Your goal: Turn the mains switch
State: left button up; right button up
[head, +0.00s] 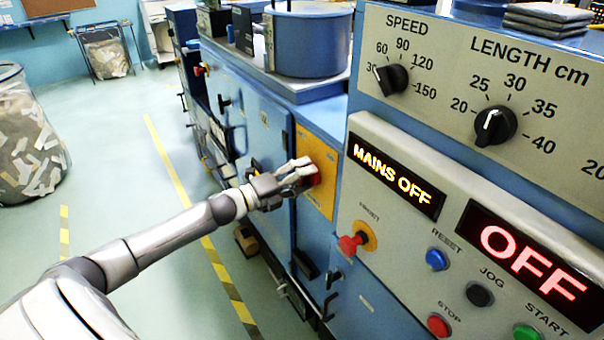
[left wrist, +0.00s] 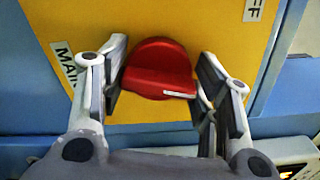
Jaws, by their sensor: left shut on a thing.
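The mains switch (left wrist: 160,70) is a red rotary knob on a yellow plate (left wrist: 190,20) on the side of the blue machine. In the left wrist view its grip bar lies nearly level, with a white mark toward the right end. My left gripper (left wrist: 157,92) is shut on the knob, a finger on each side of it. In the head view my left gripper (head: 308,172) reaches the yellow plate (head: 318,150) and hides most of the knob. A display (head: 395,182) reads MAINS OFF. My right gripper is not in view.
The control panel at right has a second display (head: 525,262) reading OFF, dials and several buttons, including a red front knob (head: 352,243). A wire bin of paper scraps (head: 25,140) stands at left. The floor between has yellow-striped lines and is clear.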

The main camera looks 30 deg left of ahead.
pick_arm(q)
jog(key=n+p, duration=0.2)
jog(key=n, duration=0.4)
jog(key=shift+f, duration=0.1)
jog(key=n, duration=0.2)
jog(key=n+p, duration=0.1)
jog(key=n, duration=0.3)
jog(key=shift+d+f+p, duration=0.1)
jog(key=shift+f+p, duration=0.15)
jog(key=shift+p, duration=0.05)
jog(key=shift+n, duration=0.3)
jog(key=o, duration=1)
jog(key=shift+s, duration=0.15)
jog(key=shift+v, duration=5.9)
